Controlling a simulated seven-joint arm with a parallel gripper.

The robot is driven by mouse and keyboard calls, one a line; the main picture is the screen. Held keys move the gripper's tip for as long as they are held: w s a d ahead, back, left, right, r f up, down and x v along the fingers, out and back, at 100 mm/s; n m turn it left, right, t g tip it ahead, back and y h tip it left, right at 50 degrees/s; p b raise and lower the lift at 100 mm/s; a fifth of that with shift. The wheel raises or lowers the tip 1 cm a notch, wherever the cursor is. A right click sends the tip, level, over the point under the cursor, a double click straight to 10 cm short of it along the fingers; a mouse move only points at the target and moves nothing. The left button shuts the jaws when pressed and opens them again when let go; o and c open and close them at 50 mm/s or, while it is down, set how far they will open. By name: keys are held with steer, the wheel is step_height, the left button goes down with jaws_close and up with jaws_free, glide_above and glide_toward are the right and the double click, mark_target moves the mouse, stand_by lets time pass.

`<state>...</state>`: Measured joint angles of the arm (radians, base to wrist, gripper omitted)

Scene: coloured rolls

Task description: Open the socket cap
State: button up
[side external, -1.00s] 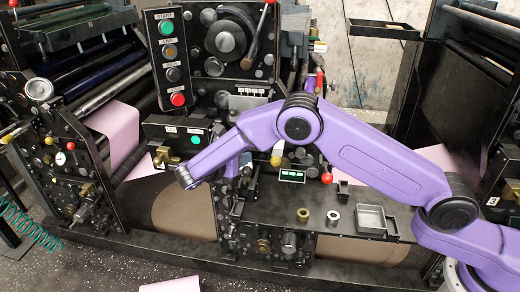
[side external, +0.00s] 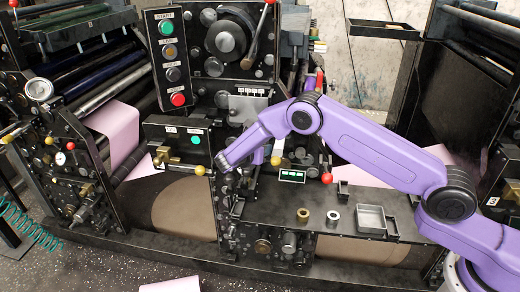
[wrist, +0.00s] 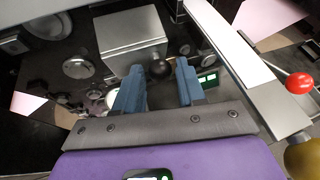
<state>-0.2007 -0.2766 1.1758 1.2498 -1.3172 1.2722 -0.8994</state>
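A red ball-ended lever (wrist: 300,83) and a yellow knob (wrist: 301,155) are at the right of the wrist view. In the side view, a brass ring (side external: 303,215), a steel ring (side external: 334,218) and a grey tray (side external: 371,219) sit on the dark bench. A button panel (side external: 171,57) stands at left.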

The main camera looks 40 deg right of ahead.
jaws_close()
steer(key=shift+s+a+f+t+h, duration=0.15)
steer(key=shift+s+f+t+h, duration=0.05)
steer(key=shift+f+t+h, duration=0.4)
steer(key=shift+f, duration=0.1)
jaws_free()
steer(key=shift+a, duration=0.1)
steer(key=v, duration=1.7)
steer(key=shift+r, duration=0.2)
steer(key=shift+a, duration=0.15)
